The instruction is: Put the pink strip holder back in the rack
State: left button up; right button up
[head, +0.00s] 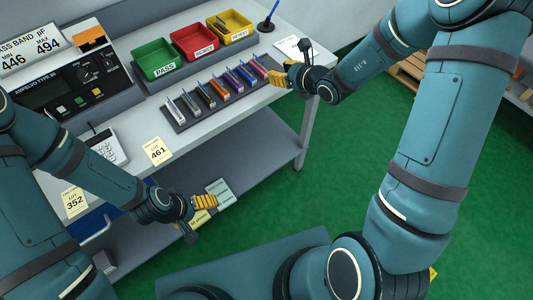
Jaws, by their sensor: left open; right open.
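The dark rack (183,127) lies on the bench top with a row of several coloured strip holders standing in it. A pink-red strip holder (259,68) is at the right end of the row, seemingly seated in the rack; its lower end is too small to judge. My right gripper (273,78) is open, with yellow fingers close beside that end of the rack. I cannot tell whether a finger touches the holder. My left gripper (213,202) is open and empty, low in front of the bench, away from the rack.
Behind the rack stand green (153,72), red (195,54) and yellow (231,40) bins. A test instrument (70,92) and a calculator (106,148) are at left. A pen stand (266,27) and paper are near the right end. Lot cards lie along the front edge.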

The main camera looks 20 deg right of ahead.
jog(key=s+a+f+n+g, duration=0.5)
jog(key=s+f+n, duration=0.5)
jog(key=n, duration=0.5)
jog(key=s+a+f+n+g+h, duration=0.1)
jog(key=s+a+f+n+g, duration=0.4)
jog(key=s+a+f+n, duration=0.3)
jog(key=s+f+n, duration=0.3)
jog(key=s+n, duration=0.3)
jog(key=shift+n+g, duration=0.3)
jog(key=shift+n, duration=0.1)
